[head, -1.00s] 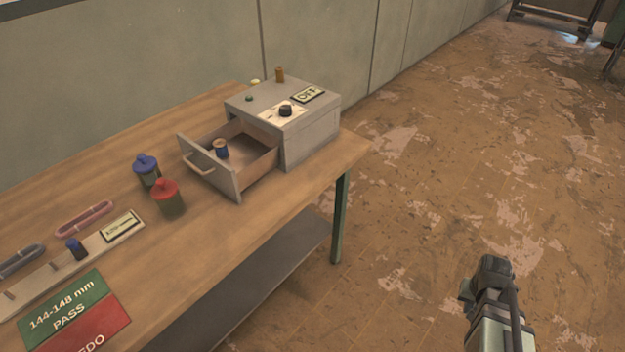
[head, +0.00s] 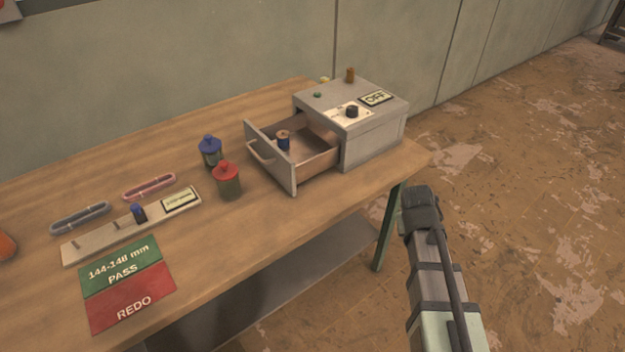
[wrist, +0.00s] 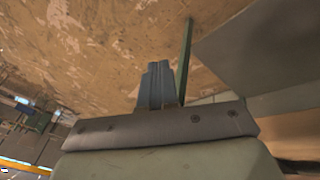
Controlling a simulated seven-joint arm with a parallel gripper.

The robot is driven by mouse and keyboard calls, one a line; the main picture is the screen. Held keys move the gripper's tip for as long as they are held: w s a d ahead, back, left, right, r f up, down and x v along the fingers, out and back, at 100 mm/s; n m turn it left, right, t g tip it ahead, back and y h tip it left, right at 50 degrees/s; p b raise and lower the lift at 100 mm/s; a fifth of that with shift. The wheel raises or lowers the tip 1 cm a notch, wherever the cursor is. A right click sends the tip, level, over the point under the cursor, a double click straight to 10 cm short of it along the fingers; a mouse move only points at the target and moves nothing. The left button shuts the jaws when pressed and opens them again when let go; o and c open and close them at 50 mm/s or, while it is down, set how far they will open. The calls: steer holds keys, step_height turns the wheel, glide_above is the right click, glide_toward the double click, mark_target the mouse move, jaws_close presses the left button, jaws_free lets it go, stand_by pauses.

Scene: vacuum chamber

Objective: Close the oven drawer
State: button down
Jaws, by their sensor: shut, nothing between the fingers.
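The grey oven (head: 376,145) stands at the right end of the wooden bench, with an OFF label and a black knob on top. Its drawer (head: 284,179) is pulled out toward the left, with a handle (head: 261,153) on its front panel. A small blue and copper-coloured spool (head: 283,142) stands inside the drawer. My gripper (wrist: 157,68) shows in the wrist view with its fingers together and empty, above the floor by a green bench leg. In the head view my arm's end is right of the bench's front edge, apart from the drawer; the fingers cannot be made out there.
A blue-lidded jar (head: 210,153) and a red-lidded jar (head: 228,182) stand left of the drawer. Farther left are a gauge board (head: 100,238), a pink ring (head: 149,187), a grey ring (head: 80,217) and a PASS/REDO card (head: 128,285). A wall runs behind the bench (head: 330,215).

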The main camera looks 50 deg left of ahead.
mark_target(335, 157)
steer(key=s+a+r+n+t+y, duration=0.1)
steer(key=s+a+r+n, duration=0.1)
steer(key=s+a+r, duration=0.6)
steer(key=s+a+r+n+y, duration=0.2)
steer(key=s+a+r+n, duration=0.15)
steer(key=s+a, duration=0.8)
steer(key=s+a+r+n+t+y, duration=0.1)
steer(key=s+a+r, duration=0.55)
steer(key=s, duration=0.55)
steer(key=x, duration=1)
steer(key=shift+a+f, duration=0.25)
steer(key=shift+a, duration=0.3)
steer(key=shift+w+d, duration=0.1)
steer(key=shift+w, duration=1.85)
steer(key=w, duration=1.8)
steer(key=shift+w, duration=0.2)
steer(key=shift+w+r, duration=0.1)
